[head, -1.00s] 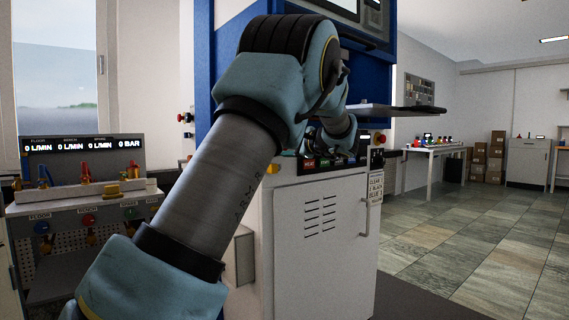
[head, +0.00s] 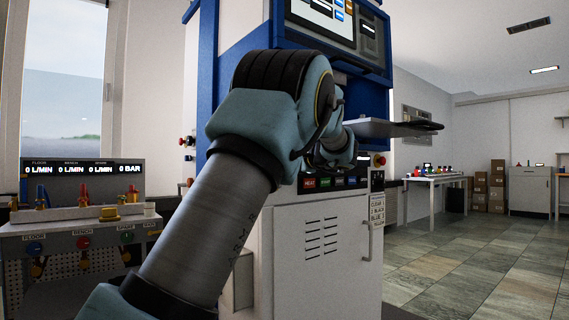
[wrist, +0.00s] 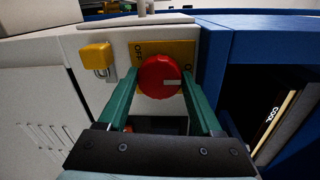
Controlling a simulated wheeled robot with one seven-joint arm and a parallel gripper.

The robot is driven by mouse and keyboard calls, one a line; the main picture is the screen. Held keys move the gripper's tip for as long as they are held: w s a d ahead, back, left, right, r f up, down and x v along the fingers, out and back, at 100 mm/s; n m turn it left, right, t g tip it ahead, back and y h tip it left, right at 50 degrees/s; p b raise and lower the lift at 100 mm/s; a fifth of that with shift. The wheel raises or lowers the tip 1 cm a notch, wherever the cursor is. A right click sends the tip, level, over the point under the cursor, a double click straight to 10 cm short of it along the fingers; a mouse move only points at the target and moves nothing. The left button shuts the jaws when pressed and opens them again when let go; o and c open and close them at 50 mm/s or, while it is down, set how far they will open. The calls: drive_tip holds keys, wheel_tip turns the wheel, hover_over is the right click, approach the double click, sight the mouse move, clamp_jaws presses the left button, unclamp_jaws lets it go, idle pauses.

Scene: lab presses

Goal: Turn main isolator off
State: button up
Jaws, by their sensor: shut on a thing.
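The main isolator is a round red knob (wrist: 157,77) on a yellow plate (wrist: 180,49) in the wrist view. A white mark on the knob points to the right, roughly level. Sideways lettering reading OFF is at the plate's left; lettering at the right is partly covered. My gripper (wrist: 160,82) has its green fingers on both sides of the knob, shut on it. In the head view my own arm reaches towards the white cabinet (head: 345,225) below the press, and the knob and fingertips are hidden.
A yellow padlock (wrist: 97,59) hangs left of the knob. A blue frame edge (wrist: 212,75) stands close on the right. Coloured buttons (head: 331,182), a red stop button (head: 379,159) and a jutting shelf (head: 390,129) are near my arm. The tiled floor (head: 470,255) at right is clear.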

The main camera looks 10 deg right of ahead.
drive_tip(key=o, duration=1.4)
